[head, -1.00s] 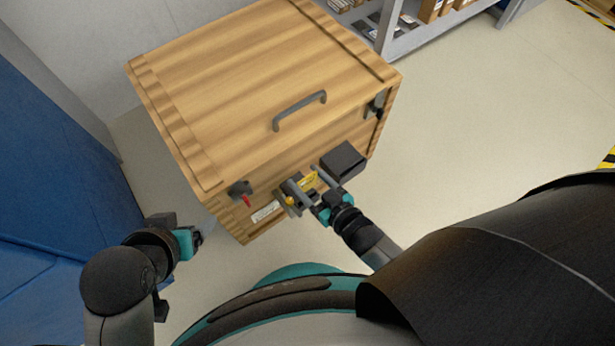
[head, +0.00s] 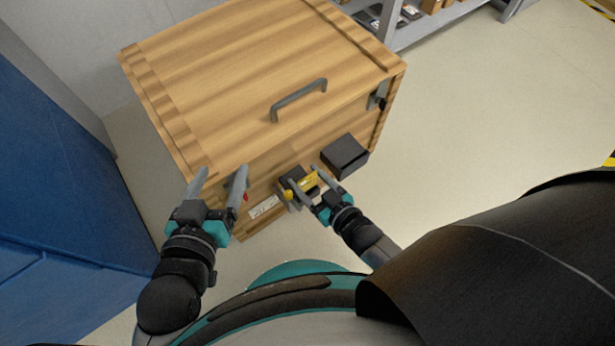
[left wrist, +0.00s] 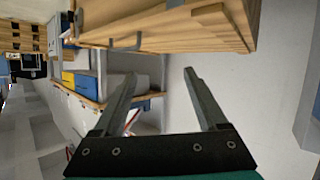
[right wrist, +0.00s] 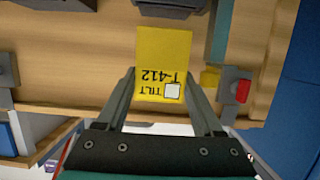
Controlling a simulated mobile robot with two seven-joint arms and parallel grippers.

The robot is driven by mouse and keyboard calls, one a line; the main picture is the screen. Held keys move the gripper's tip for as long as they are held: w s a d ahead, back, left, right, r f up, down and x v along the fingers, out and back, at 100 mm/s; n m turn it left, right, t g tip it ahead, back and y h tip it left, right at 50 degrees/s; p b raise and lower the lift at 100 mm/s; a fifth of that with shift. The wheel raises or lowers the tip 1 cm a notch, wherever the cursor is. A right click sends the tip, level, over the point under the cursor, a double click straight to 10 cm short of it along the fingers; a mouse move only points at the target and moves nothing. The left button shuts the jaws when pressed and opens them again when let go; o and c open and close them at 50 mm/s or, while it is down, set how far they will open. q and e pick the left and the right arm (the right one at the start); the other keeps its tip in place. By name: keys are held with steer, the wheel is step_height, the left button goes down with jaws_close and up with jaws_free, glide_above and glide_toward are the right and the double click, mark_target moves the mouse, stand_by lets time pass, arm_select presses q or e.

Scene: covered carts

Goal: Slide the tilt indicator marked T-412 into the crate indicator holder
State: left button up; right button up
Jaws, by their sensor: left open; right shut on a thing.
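The yellow tilt indicator marked T-412 (right wrist: 160,62) is held between the fingers of my right gripper (right wrist: 160,85); its print is upside down in the right wrist view. In the head view the indicator (head: 307,183) is at the front face of the wooden crate (head: 250,100), with my right gripper (head: 311,193) just in front. A dark block (head: 290,181), perhaps the holder, is beside it; whether they touch I cannot tell. My left gripper (head: 218,178) is open and empty near the crate's front left; its open fingers (left wrist: 160,85) also show in the left wrist view.
A black box (head: 344,155) juts from the crate front, right of the indicator. A grey handle (head: 298,99) is on the lid. A red-tipped latch (right wrist: 243,90) is near the indicator. A blue surface (head: 60,190) stands left. Floor on the right is clear.

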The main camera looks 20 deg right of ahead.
mark_target(308, 190)
steer(key=shift+f, duration=0.4)
arm_select(q)
steer(key=shift+s+d+r+t+h, duration=0.1)
steer(key=shift+d+r+t+h, duration=0.3)
steer(key=shift+t, duration=0.3)
steer(key=shift+r, duration=0.25)
stand_by(0.8)
steer(key=shift+f+b, duration=0.3)
arm_select(e)
steer(key=shift+f, duration=0.4)
arm_select(q)
steer(key=shift+f+b, duration=0.6)
arm_select(e)
steer(key=shift+f, duration=0.95)
steer(key=shift+f, duration=1.2)
